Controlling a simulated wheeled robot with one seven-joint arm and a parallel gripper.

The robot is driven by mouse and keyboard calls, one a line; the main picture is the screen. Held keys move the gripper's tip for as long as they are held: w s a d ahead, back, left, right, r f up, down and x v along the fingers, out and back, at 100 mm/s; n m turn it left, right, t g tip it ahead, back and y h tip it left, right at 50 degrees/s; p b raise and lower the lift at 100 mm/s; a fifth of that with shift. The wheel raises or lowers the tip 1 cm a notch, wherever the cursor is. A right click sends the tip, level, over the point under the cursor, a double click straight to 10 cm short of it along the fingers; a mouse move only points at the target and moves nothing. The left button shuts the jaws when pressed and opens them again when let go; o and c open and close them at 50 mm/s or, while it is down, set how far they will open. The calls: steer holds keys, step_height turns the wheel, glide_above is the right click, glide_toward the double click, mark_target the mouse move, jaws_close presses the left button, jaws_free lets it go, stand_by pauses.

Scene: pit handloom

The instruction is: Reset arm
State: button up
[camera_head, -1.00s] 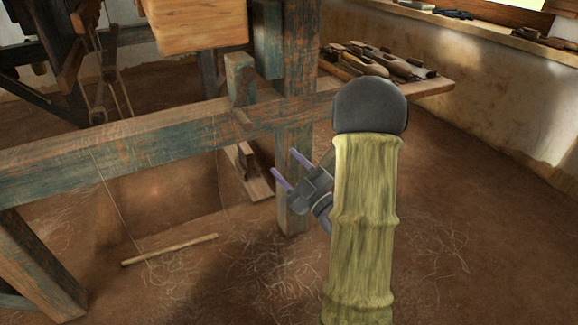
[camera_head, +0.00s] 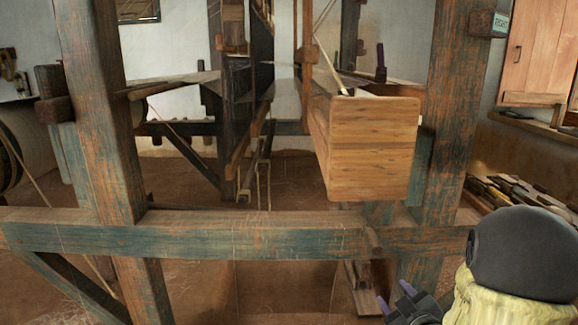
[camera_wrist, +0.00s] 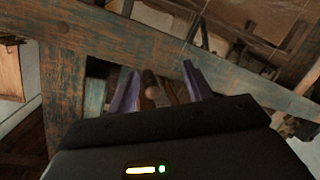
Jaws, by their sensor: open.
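My gripper (camera_head: 396,297) is at the lower right of the head view, in front of the loom's lower crossbeam and beside its right post. Its two purple fingers stand apart with nothing between them. In the wrist view my gripper (camera_wrist: 157,92) is open and empty, its fingers pointing toward the worn blue-green beam (camera_wrist: 140,42). The rest of my arm, with a yellow-green sleeve and dark rounded joint, fills the lower right corner of the head view.
The loom's crossbeam (camera_head: 230,240) spans the view between the left post (camera_head: 98,110) and right post (camera_head: 455,110). A wooden box end (camera_head: 372,150) juts toward me above the beam. Tools lie on a shelf (camera_head: 510,195) at right. A wooden cabinet (camera_head: 540,52) hangs behind.

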steer(key=s+a+r+m+g+p, duration=0.2)
steer(key=s+a+m+g+p, duration=0.2)
steer(key=s, duration=0.4)
steer(key=s+a+r+m+g+h+p, duration=0.1)
steer(key=s+a+r+m+g+p, duration=0.2)
steer(key=s+g, duration=0.5)
steer(key=s+a+m+p, duration=0.1)
steer(key=a+p, duration=0.1)
steer(key=p, duration=0.1)
steer(key=shift+s+a+r+g+h, duration=0.2)
steer(key=shift+a+r+g+h, duration=0.1)
steer(key=shift+a+g, duration=0.1)
steer(key=shift+c, duration=0.4)
